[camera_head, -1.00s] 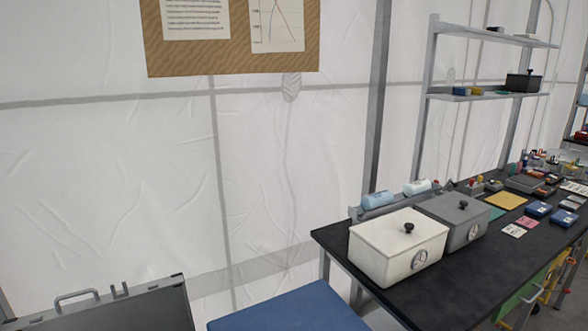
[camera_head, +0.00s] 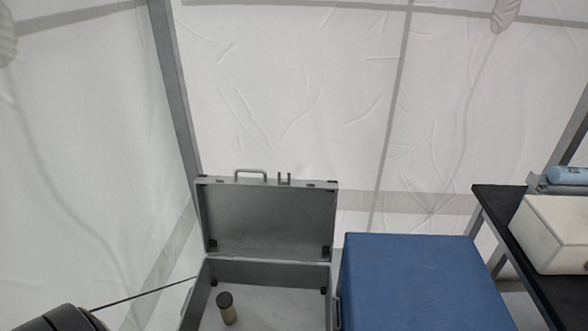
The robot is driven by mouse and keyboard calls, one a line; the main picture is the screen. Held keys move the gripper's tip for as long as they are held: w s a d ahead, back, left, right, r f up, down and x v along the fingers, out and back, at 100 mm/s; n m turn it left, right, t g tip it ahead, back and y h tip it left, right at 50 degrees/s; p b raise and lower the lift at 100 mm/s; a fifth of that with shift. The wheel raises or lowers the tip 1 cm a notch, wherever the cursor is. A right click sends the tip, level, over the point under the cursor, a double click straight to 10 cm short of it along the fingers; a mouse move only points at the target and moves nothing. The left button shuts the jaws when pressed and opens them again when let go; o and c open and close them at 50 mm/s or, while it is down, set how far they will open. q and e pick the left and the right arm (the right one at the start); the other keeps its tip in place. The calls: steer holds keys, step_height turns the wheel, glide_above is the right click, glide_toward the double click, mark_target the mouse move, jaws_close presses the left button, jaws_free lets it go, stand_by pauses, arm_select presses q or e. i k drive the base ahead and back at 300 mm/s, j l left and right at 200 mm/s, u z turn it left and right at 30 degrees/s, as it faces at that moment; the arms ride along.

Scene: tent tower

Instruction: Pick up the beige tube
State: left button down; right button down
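The case's lid is raised at the back. Its lower part is cut off by the picture's bottom edge. Neither gripper shows in the head view. A dark rounded part at the lower left corner may be mine.
A blue box-like surface (camera_head: 420,285) stands just right of the case. A dark table (camera_head: 500,225) with a white box (camera_head: 555,232) and a blue roll (camera_head: 567,176) is at the right. White tent walls (camera_head: 290,90) close the back and left.

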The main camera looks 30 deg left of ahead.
mark_target(229, 316)
steer(key=u, duration=1.6)
